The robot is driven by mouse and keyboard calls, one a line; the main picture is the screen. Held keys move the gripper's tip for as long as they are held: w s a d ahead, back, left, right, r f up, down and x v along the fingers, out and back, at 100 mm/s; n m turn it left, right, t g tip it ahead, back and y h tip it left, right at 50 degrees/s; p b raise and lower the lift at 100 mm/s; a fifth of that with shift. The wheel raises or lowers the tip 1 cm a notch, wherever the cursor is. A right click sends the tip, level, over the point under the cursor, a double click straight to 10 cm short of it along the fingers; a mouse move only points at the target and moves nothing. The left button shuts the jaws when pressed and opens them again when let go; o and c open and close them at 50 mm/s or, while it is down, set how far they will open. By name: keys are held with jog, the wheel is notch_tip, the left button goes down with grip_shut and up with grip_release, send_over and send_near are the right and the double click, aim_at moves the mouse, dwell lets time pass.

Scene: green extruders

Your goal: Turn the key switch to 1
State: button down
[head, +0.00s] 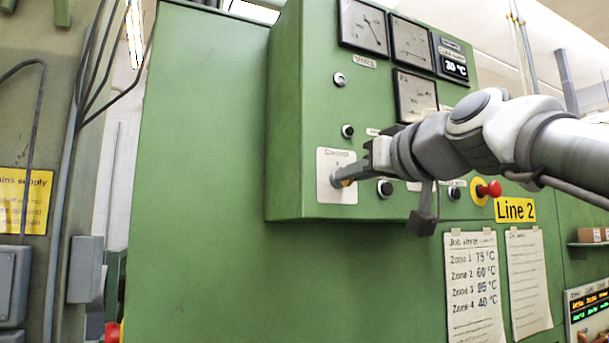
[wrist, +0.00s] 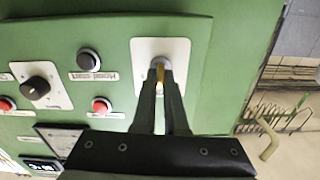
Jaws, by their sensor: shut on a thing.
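The key switch sits on a white plate (head: 345,198) at the lower left of the green control box in the head view. The plate also shows in the wrist view (wrist: 142,62), near the top middle. My gripper (head: 347,176) reaches in from the right, with its fingertips at the switch. In the wrist view my gripper (wrist: 161,88) is shut on the brass-coloured key (wrist: 160,76), between its two dark fingers. The fingers hide part of the key and switch. The key's angle and the position marks are too small to read.
A black push button (head: 385,188) is close right of the plate. A red emergency stop (head: 489,188) sits farther right. Gauges (head: 363,24) fill the upper box. In the wrist view, a selector knob (wrist: 36,88) and red buttons (wrist: 101,105) lie left of my fingers.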

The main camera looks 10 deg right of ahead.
jog(key=m, duration=0.6)
jog(key=shift+d, duration=0.1)
jog(key=m, duration=0.4)
jog(key=shift+m, duration=0.4)
dwell(0.3)
jog(key=c, duration=1)
grip_release()
jog(key=shift+o, duration=0.2)
jog(key=shift+f, duration=0.1)
jog(key=b+v, duration=0.3)
jog(key=v, duration=1.4)
jog(key=shift+s, duration=0.2)
jog(key=shift+w, duration=0.1)
